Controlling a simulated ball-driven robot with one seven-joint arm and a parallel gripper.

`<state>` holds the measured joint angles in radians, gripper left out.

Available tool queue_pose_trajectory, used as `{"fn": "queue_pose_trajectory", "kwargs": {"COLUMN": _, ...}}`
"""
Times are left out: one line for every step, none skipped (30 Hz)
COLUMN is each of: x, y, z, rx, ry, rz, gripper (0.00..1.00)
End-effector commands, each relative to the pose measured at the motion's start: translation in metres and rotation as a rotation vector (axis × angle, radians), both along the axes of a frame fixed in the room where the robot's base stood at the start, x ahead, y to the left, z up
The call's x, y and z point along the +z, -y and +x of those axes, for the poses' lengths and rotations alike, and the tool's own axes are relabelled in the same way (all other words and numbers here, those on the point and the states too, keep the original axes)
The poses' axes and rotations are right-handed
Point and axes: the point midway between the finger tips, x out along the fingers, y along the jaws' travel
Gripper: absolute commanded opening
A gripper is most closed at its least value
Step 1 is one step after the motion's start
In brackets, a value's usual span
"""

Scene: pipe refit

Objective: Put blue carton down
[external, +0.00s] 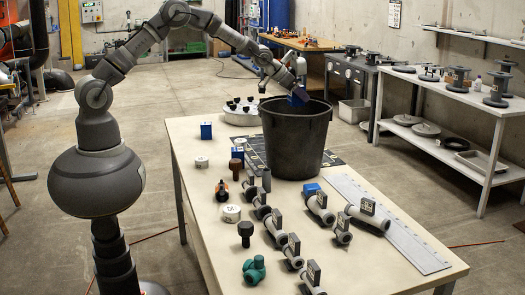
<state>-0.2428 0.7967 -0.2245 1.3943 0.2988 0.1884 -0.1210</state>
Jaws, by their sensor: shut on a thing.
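My gripper (299,86) is at the mouth of a large black bucket (293,145) on the table. It is shut on a blue carton (298,97), which shows at the bucket's opening, near the rim. The carton's lower part and how deep it sits are hard to tell. Other blue boxes stand on the table: one at the back left (206,130), one left of the bucket (237,153) and one in front of it (311,189).
The pale table (200,235) holds several grey pipe pieces with dark tags (318,205), a green fitting (254,270), brown and black knobs and white discs. A long ruler-like strip (390,225) lies at the right. The table's left front is mostly clear.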

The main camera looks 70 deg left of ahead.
Motion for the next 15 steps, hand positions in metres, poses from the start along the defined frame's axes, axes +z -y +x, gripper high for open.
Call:
{"fn": "queue_pose_trajectory", "kwargs": {"x": -0.0088, "y": 0.0001, "z": 0.0001, "rx": 0.000, "ry": 0.000, "rz": 0.000, "gripper": 0.29}}
{"fn": "queue_pose_trajectory", "kwargs": {"x": -0.0114, "y": 0.0002, "z": 0.0001, "rx": 0.000, "ry": 0.000, "rz": 0.000, "gripper": 0.29}}
{"fn": "queue_pose_trajectory", "kwargs": {"x": -0.0141, "y": 0.0002, "z": 0.0000, "rx": 0.001, "ry": 0.000, "rz": -0.001, "gripper": 0.29}}
{"fn": "queue_pose_trajectory", "kwargs": {"x": -0.0157, "y": 0.0002, "z": 0.0000, "rx": 0.001, "ry": 0.000, "rz": -0.001, "gripper": 0.29}}
{"fn": "queue_pose_trajectory", "kwargs": {"x": -0.0170, "y": 0.0002, "z": 0.0000, "rx": 0.001, "ry": 0.000, "rz": -0.001, "gripper": 0.29}}
{"fn": "queue_pose_trajectory", "kwargs": {"x": -0.0180, "y": 0.0002, "z": 0.0000, "rx": 0.001, "ry": 0.000, "rz": -0.001, "gripper": 0.29}}
{"fn": "queue_pose_trajectory", "kwargs": {"x": -0.0184, "y": 0.0002, "z": 0.0000, "rx": 0.001, "ry": 0.000, "rz": -0.001, "gripper": 0.29}}
{"fn": "queue_pose_trajectory", "kwargs": {"x": -0.0185, "y": 0.0002, "z": 0.0000, "rx": 0.001, "ry": 0.000, "rz": -0.001, "gripper": 0.29}}
{"fn": "queue_pose_trajectory", "kwargs": {"x": -0.0184, "y": 0.0002, "z": 0.0000, "rx": 0.001, "ry": 0.000, "rz": -0.001, "gripper": 0.29}}
{"fn": "queue_pose_trajectory", "kwargs": {"x": -0.0182, "y": 0.0002, "z": 0.0000, "rx": 0.001, "ry": 0.000, "rz": -0.001, "gripper": 0.29}}
{"fn": "queue_pose_trajectory", "kwargs": {"x": -0.0180, "y": 0.0002, "z": 0.0000, "rx": 0.001, "ry": 0.000, "rz": -0.001, "gripper": 0.29}}
{"fn": "queue_pose_trajectory", "kwargs": {"x": -0.0178, "y": 0.0002, "z": 0.0000, "rx": 0.001, "ry": 0.000, "rz": -0.001, "gripper": 0.29}}
{"fn": "queue_pose_trajectory", "kwargs": {"x": -0.0178, "y": 0.0002, "z": 0.0000, "rx": 0.001, "ry": 0.000, "rz": -0.001, "gripper": 0.29}}
{"fn": "queue_pose_trajectory", "kwargs": {"x": -0.0177, "y": 0.0002, "z": 0.0000, "rx": 0.001, "ry": 0.000, "rz": -0.001, "gripper": 0.29}}
{"fn": "queue_pose_trajectory", "kwargs": {"x": -0.0179, "y": 0.0002, "z": -0.0001, "rx": 0.001, "ry": 0.000, "rz": -0.001, "gripper": 0.66}}
